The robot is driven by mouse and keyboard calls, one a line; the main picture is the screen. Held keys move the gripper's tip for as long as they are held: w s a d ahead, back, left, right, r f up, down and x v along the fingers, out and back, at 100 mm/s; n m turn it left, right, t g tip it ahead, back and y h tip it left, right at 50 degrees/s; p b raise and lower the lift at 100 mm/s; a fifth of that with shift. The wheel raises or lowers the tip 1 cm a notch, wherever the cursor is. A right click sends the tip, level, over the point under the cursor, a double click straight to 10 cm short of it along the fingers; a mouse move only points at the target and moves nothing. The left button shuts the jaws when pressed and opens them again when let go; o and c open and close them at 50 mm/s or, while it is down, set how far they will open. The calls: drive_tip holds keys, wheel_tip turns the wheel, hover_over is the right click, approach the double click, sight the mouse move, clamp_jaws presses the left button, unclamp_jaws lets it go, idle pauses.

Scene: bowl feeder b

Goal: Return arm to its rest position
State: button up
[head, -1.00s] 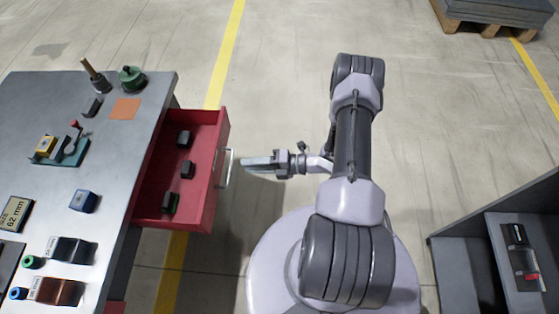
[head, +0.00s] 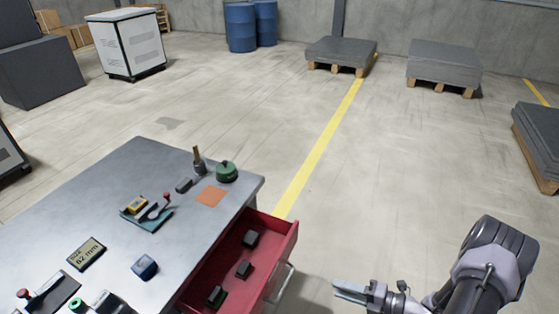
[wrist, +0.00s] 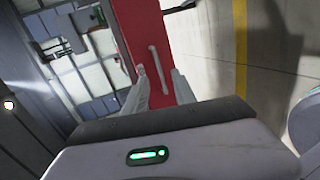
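My arm (head: 480,270) shows at the lower right of the head view, bent, with the forearm reaching left. My gripper (head: 348,288) is to the right of the open red drawer's handle (head: 281,284), apart from it. In the wrist view, my gripper (wrist: 159,85) has its two fingers apart with nothing between them. The red drawer front (wrist: 143,30) and its pale handle (wrist: 158,62) show beyond the fingertips. The arm's base is outside the head view.
The drawer (head: 292,240) stands pulled out from the grey workbench (head: 120,180) and holds several dark blocks. Tools and small parts lie on the bench. Open floor (head: 390,180) lies beyond my arm; pallets (head: 340,52) and blue barrels (head: 241,28) stand far back.

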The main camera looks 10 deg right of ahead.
drive_tip(key=w+d+r+m+h, duration=0.5)
drive_tip(key=w+d+r+h, duration=0.3)
drive_tip(key=w, duration=0.4)
drive_tip(key=w+d+r+m+h, duration=0.1)
drive_tip(key=w+r+m+h, duration=0.1)
drive_tip(key=r+m, duration=0.5)
drive_tip(key=w+r+m+h, duration=0.2)
drive_tip(key=r+h, duration=0.1)
drive_tip(key=r, duration=0.7)
drive_tip(key=s+a+r+m+g+h, duration=0.1)
drive_tip(key=s+a+r+m, duration=0.8)
drive_tip(key=r, duration=0.3)
drive_tip(key=s+a+r+m+g+y, duration=0.1)
drive_tip(key=s+a+m+y, duration=0.4)
drive_tip(key=s+a, duration=1.3)
drive_tip(key=m+g, duration=0.1)
drive_tip(key=m, duration=0.2)
drive_tip(key=shift+s+r+m+g, duration=0.25)
drive_tip(key=shift+s+m+g, duration=0.1)
drive_tip(key=shift+m+g, duration=0.05)
